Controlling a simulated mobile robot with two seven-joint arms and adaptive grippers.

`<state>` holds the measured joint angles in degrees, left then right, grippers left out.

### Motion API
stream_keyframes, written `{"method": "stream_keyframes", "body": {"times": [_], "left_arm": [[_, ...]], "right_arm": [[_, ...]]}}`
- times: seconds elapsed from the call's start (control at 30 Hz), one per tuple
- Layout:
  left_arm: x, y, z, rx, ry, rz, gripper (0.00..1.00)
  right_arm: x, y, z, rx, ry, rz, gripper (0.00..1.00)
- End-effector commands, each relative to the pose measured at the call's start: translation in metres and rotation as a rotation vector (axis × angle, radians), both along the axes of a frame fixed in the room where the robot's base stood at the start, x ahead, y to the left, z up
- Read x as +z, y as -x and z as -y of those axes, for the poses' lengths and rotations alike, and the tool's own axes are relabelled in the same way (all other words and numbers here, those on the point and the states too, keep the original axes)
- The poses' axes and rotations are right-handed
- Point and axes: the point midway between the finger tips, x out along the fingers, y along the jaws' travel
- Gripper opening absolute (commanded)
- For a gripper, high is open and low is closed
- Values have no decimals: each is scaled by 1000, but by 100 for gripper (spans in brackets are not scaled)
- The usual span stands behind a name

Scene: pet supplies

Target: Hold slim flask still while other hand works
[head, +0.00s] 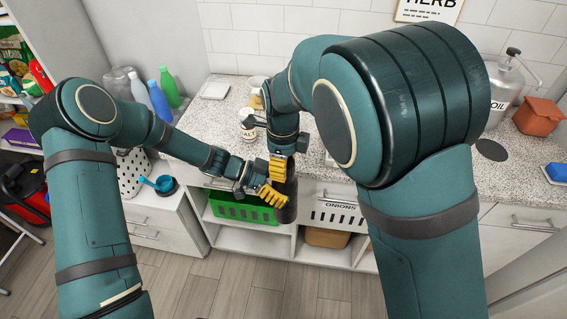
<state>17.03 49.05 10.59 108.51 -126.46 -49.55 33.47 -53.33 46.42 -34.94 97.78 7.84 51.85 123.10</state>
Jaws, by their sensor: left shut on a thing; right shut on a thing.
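The slim flask (288,212) is a dark grey cylinder, held roughly upright in front of the counter's front edge. My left gripper (272,196), with yellow fingers, is shut on its body from the left. My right gripper (279,168) comes down from above and is shut at the flask's upper end. The fingers hide the top, so I cannot tell whether a separate cap is there.
The speckled counter (215,119) lies behind, with a small labelled jar (248,131) on it. Below are a green crate (240,209) and a white bin marked ONIONS (338,215). Green (170,88) and blue (159,102) bottles stand at left. An oil can (507,82) is at right.

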Motion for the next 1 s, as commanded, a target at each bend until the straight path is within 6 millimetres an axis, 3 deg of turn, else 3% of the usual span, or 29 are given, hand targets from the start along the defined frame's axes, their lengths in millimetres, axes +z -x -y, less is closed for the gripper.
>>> {"method": "stream_keyframes", "body": {"times": [0.13, 0.3, 0.67, 0.7, 0.73, 0.77, 1.0], "left_arm": [[2, 0, 2, -4, 4, 2, 0], [2, 0, 2, -3, 4, 3, 0], [2, 0, 2, -2, 3, 2, 0], [2, 0, 2, -2, 3, 1, 0], [2, 0, 2, -2, 3, 1, 0], [2, 0, 1, -2, 3, 1, 0], [1, 0, 1, 0, 1, 1, 0]], "right_arm": [[0, 1, -1, 303, 9, -8, 8], [0, 2, -1, 511, 16, -12, 8], [0, 2, -2, 554, 19, -13, 8], [0, 2, -2, 554, 19, -14, 64], [0, 2, -2, 553, 19, -14, 74], [0, 2, -2, 553, 19, -14, 81], [0, 2, -1, 551, 19, -13, 81]]}}
